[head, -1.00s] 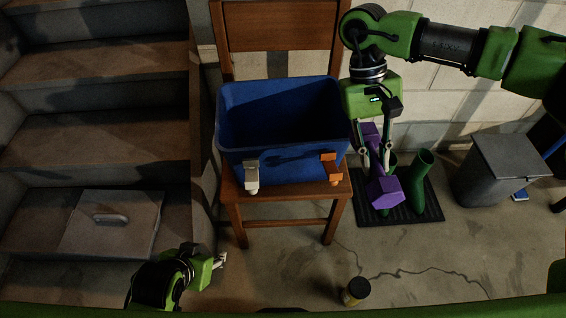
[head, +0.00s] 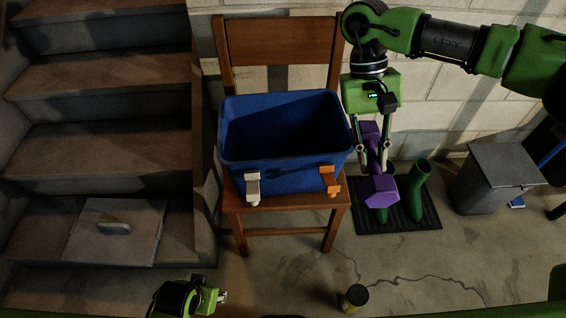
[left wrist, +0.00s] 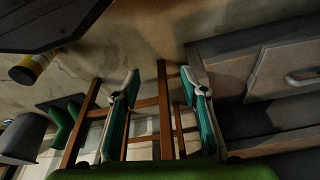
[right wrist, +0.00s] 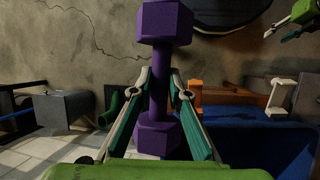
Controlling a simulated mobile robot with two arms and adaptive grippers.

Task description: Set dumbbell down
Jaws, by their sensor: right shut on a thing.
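The purple dumbbell (head: 379,188) has hexagonal ends. My right gripper (head: 374,155) is shut on its handle and holds it in the air, right of the blue bin and above the boots on the mat. In the right wrist view the dumbbell (right wrist: 160,75) stands between the two fingers (right wrist: 160,92), one head beyond the fingertips and one head nearer the palm. My left gripper (head: 221,296) is low at the bottom of the head view, near the floor. In the left wrist view its fingers (left wrist: 158,80) are spread apart with nothing between them.
A blue bin (head: 240,155) sits on a wooden chair (head: 285,222), with a white clamp (head: 253,186) and an orange clamp (head: 329,180) at its front. Green boots (head: 420,190) stand on a black mat (head: 425,222). A grey trash can (head: 490,180), stairs (head: 105,150) and a yellow-black can (head: 355,297) are around.

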